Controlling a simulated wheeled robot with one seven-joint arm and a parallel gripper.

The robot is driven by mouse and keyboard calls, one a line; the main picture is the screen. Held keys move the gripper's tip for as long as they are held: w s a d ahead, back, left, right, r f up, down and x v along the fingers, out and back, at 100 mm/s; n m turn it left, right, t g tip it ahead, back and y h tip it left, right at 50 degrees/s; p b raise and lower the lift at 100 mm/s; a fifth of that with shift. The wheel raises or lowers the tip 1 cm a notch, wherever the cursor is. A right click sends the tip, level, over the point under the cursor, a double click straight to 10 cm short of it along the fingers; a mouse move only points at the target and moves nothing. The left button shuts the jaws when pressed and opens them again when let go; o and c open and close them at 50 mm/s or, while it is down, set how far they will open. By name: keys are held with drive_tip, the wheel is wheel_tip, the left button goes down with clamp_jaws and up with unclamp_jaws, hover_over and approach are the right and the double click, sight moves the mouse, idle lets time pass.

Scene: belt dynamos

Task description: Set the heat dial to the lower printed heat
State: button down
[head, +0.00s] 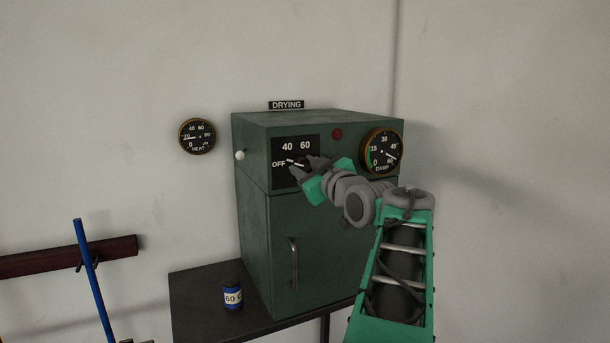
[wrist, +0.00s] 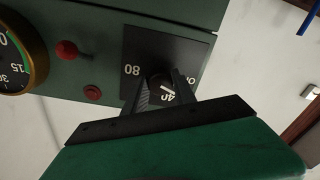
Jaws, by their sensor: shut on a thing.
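The heat dial is a small dark knob on a black panel (head: 284,180) at the upper left of the green drying cabinet's front. The knob's white pointer aims left and slightly up in the head view, close to OFF and below 40.
A red lamp (head: 337,134) and a damp gauge (head: 382,153) sit right of the panel. A round heat gauge (head: 197,136) hangs on the wall, left of the green cabinet (head: 262,242). A blue jar (head: 232,294) labelled 60 stands on the dark table (head: 195,300).

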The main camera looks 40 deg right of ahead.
drive_tip(key=m+b, duration=0.1)
drive_tip(key=m, duration=0.2)
drive_tip(key=shift+f+m, duration=0.1)
drive_tip(key=shift+m, duration=0.3)
drive_tip(key=shift+a+m+b, duration=0.1)
drive_tip(key=shift+m+b, duration=0.4)
drive_tip(key=shift+m, duration=1.6)
drive_tip(key=c, duration=1)
unclamp_jaws()
drive_tip(key=b+v, duration=0.2)
drive_tip(key=v, duration=0.5)
drive_tip(key=shift+s+a, duration=0.15)
drive_tip(key=shift+s, duration=0.2)
